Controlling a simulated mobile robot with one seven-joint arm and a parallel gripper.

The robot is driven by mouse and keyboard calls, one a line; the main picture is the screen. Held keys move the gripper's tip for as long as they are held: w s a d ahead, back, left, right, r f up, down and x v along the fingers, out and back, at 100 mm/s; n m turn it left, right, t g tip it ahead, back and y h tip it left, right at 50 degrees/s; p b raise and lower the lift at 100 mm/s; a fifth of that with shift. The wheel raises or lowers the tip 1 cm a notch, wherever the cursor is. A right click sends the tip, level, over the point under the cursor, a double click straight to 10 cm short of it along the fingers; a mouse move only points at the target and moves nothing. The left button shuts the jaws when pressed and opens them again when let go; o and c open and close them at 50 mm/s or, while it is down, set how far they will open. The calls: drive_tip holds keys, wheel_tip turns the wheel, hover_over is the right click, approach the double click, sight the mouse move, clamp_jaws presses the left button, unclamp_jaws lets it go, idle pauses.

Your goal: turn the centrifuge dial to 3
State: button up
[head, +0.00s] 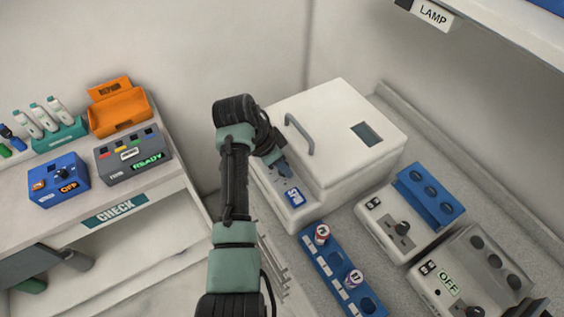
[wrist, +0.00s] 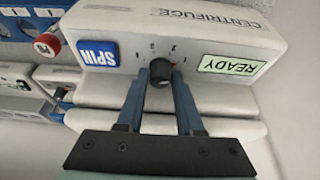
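The white centrifuge (head: 335,115) stands on the counter in the head view, lid down, with a handle and a small dark window. The wrist view shows its front panel upside down (wrist: 215,30). The dark dial (wrist: 160,73) sits there between the blue SPIN button (wrist: 97,52) and the green READY display (wrist: 228,64). Small numerals lie around the dial; its pointer is too small to read. My gripper (wrist: 160,78) has one finger on each side of the dial, seemingly against it. In the head view my gripper (head: 283,170) is at the panel, and the dial is hidden.
A blue rack (head: 340,268) with capped tubes stands in front of the centrifuge. Two devices (head: 405,228) (head: 455,280) with knobs stand to the right. At left, a shelf holds a blue box (head: 58,180), a grey READY box (head: 133,155) and an orange tray (head: 120,108).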

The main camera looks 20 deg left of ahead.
clamp_jaws()
drive_tip(key=shift+d+r+n+t+p, duration=0.15)
drive_tip(key=shift+n+t+p, duration=0.15)
drive_tip(key=shift+n+p, duration=0.35)
drive_tip(key=shift+n+y+p, duration=0.4)
drive_tip(key=shift+n+y, duration=0.1)
drive_tip(key=shift+n, duration=0.35)
drive_tip(key=o, duration=0.9)
unclamp_jaws()
drive_tip(key=shift+c, duration=0.2)
drive_tip(key=b+v, duration=0.2)
drive_tip(key=v, duration=1)
drive_tip(key=shift+s+r, duration=0.3)
drive_tip(key=shift+c, duration=0.2)
